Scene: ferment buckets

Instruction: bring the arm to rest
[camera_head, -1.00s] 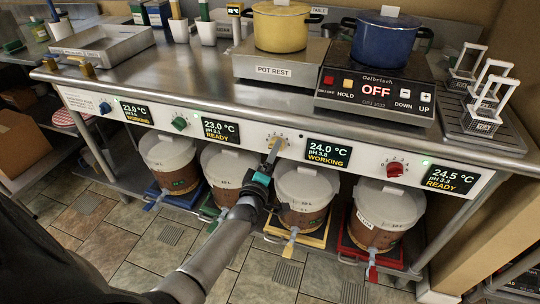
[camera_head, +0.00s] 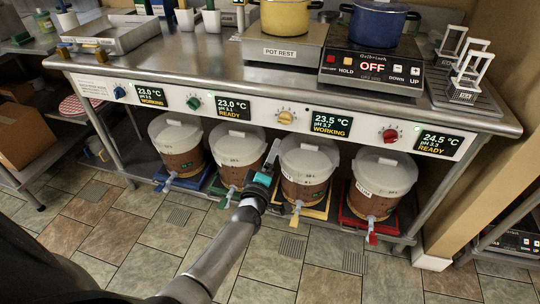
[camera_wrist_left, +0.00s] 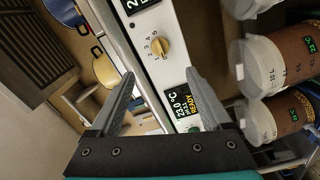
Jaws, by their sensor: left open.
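My left gripper (camera_head: 272,154) is open and empty, in front of and below the yellow knob (camera_head: 286,117) on the white control panel, apart from it. The arm reaches in from the bottom of the head view. In the left wrist view the two fingers (camera_wrist_left: 160,76) are spread with nothing between them, and the yellow knob (camera_wrist_left: 159,48) shows beyond the tips. The display beside the knob (camera_head: 332,124) reads 23.5 °C WORKING. My right gripper is not in view.
Lidded buckets stand below the panel, including one behind my gripper (camera_head: 237,146) and one right of it (camera_head: 308,160). The tiled floor (camera_head: 120,225) in front is mostly clear.

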